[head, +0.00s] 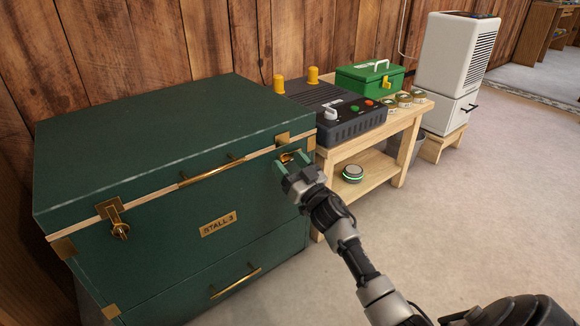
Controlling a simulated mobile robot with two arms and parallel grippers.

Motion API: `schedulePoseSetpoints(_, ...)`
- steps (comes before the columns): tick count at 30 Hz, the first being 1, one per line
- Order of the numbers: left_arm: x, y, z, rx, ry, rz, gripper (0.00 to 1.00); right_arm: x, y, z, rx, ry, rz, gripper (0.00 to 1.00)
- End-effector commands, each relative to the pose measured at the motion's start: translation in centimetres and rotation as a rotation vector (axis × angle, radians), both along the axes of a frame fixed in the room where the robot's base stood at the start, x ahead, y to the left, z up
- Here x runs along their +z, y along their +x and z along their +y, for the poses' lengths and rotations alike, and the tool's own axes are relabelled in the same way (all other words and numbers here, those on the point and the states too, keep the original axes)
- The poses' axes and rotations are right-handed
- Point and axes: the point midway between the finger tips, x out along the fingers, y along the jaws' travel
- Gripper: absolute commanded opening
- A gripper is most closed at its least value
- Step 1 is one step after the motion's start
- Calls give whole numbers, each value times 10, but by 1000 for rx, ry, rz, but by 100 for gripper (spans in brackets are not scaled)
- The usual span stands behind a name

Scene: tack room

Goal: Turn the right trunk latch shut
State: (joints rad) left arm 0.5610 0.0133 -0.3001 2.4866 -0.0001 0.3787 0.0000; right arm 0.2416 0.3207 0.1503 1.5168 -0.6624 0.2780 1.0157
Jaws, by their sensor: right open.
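The dark green trunk (150,235) stands at the left with its lid down and a brass "STALL 3" plate on the front. The right trunk latch (289,157) is brass and sits near the front's upper right corner; my gripper partly hides it, so I cannot tell how it is turned. My right gripper (283,165) is open at this latch, its fingers reaching around or beside it. Contact cannot be made out. The left trunk latch (120,229) is brass and hangs at the front's left end. My left gripper is not in view.
A wooden bench (370,139) right of the trunk carries a black device (345,120), a green box (370,78) and several small round tins. A round device (352,173) lies on its lower shelf. A white appliance (455,55) stands beyond. The floor at right is clear.

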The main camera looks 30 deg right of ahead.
Motion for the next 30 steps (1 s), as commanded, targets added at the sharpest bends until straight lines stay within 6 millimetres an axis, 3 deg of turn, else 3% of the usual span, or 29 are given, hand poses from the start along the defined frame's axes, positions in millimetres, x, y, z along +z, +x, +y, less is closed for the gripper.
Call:
schedulePoseSetpoints(5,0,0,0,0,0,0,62,0,0,0,0,0,0,59)
schedulePoseSetpoints(14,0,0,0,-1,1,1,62,0,0,0,1,0,0,13)
schedulePoseSetpoints(23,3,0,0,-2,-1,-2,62,1,0,0,1,-36,-4,13)
schedulePoseSetpoints(30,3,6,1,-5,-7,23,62,3,0,-1,2,-171,-14,13)
